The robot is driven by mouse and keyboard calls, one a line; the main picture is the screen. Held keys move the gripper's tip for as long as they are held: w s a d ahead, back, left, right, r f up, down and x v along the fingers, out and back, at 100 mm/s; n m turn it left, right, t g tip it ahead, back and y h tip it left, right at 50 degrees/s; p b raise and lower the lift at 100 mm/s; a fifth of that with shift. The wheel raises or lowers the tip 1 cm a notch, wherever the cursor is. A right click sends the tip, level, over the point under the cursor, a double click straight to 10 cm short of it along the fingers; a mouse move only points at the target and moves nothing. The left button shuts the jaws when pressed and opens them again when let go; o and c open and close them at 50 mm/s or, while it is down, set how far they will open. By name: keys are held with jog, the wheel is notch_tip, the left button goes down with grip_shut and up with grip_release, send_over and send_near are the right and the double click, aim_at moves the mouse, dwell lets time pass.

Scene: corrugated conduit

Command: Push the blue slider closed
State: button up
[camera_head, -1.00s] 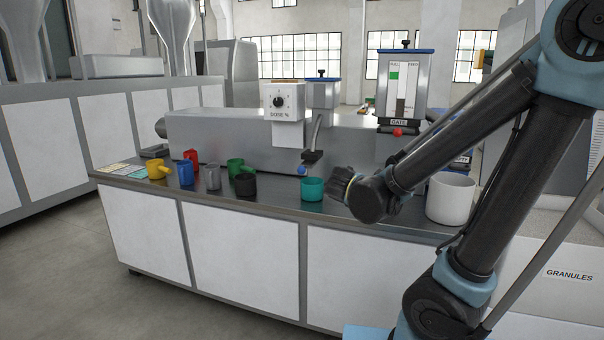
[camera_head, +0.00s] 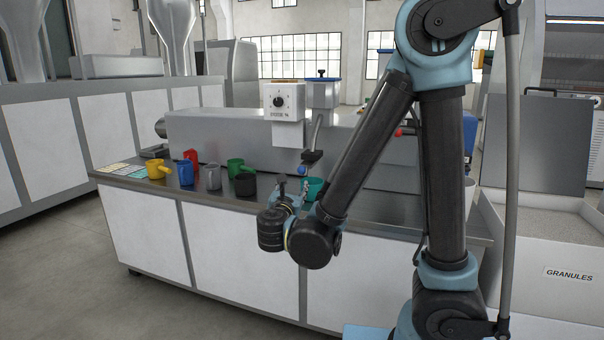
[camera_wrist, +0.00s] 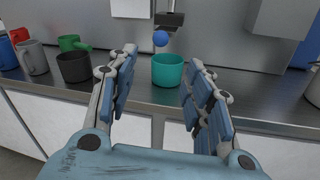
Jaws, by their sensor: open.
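The blue slider shows as a dark block with a round blue knob (camera_head: 302,171), at the foot of a thin metal tube below the dose box. In the wrist view the blue knob (camera_wrist: 160,39) is near the top middle, just behind and above a teal cup (camera_wrist: 167,70). My gripper (camera_head: 292,189) is at the bench's front edge, in front of the knob and apart from it. In the wrist view my gripper (camera_wrist: 163,60) is open and empty, its two fingers spread either side of the view of the cup.
Several mugs stand left of my gripper, including a black cup (camera_head: 245,185), a grey mug (camera_head: 211,177) and a blue mug (camera_head: 186,172). The teal cup stands below the knob. A dose box (camera_head: 280,101) is above.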

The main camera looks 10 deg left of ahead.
aim_at(301, 172)
jog(key=w, duration=1.7)
jog(key=shift+w+a, duration=0.1)
jog(key=shift+a, duration=0.2)
grip_shut()
